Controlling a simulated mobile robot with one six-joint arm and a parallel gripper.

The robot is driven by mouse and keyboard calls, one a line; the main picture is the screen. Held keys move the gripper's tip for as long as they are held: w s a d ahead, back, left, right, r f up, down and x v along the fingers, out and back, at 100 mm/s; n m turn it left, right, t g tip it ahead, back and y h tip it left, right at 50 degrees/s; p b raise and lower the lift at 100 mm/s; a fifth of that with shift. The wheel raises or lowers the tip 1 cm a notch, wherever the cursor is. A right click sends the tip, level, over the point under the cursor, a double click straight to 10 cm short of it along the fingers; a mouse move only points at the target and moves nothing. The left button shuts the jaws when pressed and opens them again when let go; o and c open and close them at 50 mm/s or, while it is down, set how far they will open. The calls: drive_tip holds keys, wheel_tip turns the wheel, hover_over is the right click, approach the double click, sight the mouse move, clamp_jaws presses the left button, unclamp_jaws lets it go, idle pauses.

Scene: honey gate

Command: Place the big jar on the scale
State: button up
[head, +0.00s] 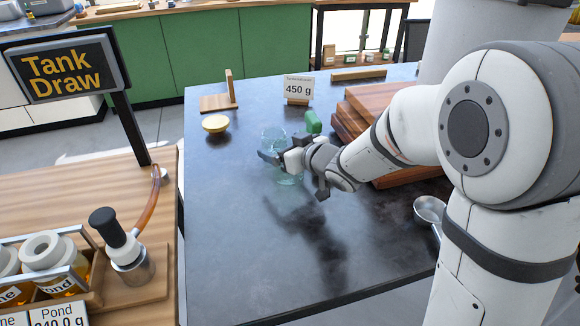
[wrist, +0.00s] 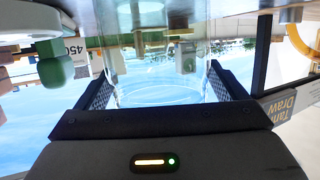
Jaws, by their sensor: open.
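The big jar is a clear, pale blue-green glass jar (head: 271,134) on the dark table, left of centre in the head view. It is partly hidden behind my gripper (head: 280,152). In the wrist view, the jar's glass (wrist: 160,92) fills the space between the two dark fingers of my gripper (wrist: 160,85). The fingers are open on either side of it; I cannot tell whether either touches the glass. I cannot make out a scale in either view.
A "450 g" card (head: 299,88) stands behind the jar, with a green object (head: 313,121) nearer. The dark table's (head: 235,245) front left is clear.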

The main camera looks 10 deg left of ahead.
drive_tip(key=shift+w+a, duration=0.15)
drive_tip(key=shift+c, duration=0.4)
drive_tip(key=c, duration=1.2)
